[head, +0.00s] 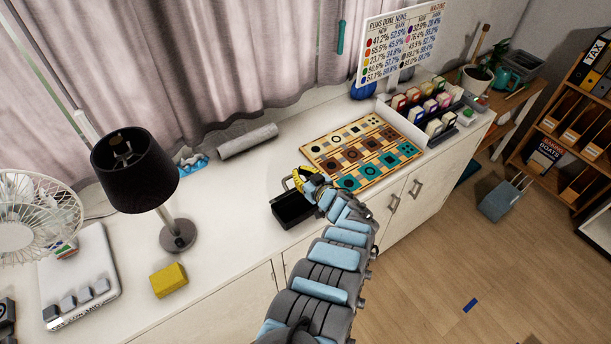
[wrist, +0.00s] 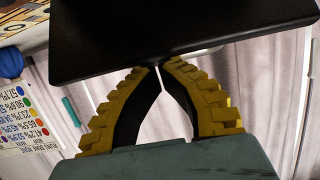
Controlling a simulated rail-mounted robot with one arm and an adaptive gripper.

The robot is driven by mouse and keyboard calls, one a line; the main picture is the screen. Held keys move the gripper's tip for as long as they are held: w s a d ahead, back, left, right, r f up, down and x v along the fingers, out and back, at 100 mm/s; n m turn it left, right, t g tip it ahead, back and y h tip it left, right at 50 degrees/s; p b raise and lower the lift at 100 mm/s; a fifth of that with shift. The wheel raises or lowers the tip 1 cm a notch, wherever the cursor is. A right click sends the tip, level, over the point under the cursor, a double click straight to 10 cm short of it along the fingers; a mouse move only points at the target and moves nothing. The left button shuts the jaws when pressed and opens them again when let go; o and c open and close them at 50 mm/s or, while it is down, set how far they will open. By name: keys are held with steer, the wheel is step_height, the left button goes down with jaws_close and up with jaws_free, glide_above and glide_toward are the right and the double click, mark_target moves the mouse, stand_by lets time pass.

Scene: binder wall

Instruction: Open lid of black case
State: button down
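The black case (head: 293,210) sits on the white counter, left of the patterned board. In the head view its dark box shape shows, but my gripper and arm cover part of its right side. In the wrist view a flat black panel (wrist: 180,35), which looks like the case's lid, crosses the top at a slight tilt. My gripper (head: 300,181) has yellow ridged fingers and is at the case's back right. In the wrist view the fingers of my gripper (wrist: 159,67) come together with only a sliver between them, their tips at the panel's lower edge. Whether they touch it is unclear.
A patterned board (head: 362,152) lies behind and right of the case. A yellow block (head: 169,280), a black lamp (head: 135,170) and a fan (head: 35,215) stand left. A grey roll (head: 247,141) lies by the curtain. The counter just left of the case is clear.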

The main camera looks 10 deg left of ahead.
steer(key=shift+r+b+x, duration=0.15)
steer(key=shift+b+x, duration=1.15)
steer(key=shift+b, duration=0.75)
steer(key=shift+r+b+x, duration=0.15)
steer(key=shift+b+x, duration=1.15)
steer(key=shift+b, duration=0.7)
steer(key=shift+w+r, duration=0.1)
steer(key=shift+w, duration=0.05)
steer(key=r+p, duration=0.1)
steer(key=s+d+r+p, duration=0.1)
steer(key=r, duration=0.1)
steer(key=s+d+r+p, duration=0.1)
steer(key=shift+s+d+r, duration=0.1)
steer(key=shift+s+r, duration=0.05)
steer(key=shift+s, duration=0.1)
steer(key=s+d+r+p, duration=0.3)
steer(key=r+p, duration=0.3)
steer(key=p, duration=0.2)
steer(key=shift+s+d+r, duration=0.2)
steer(key=shift+s+r, duration=0.2)
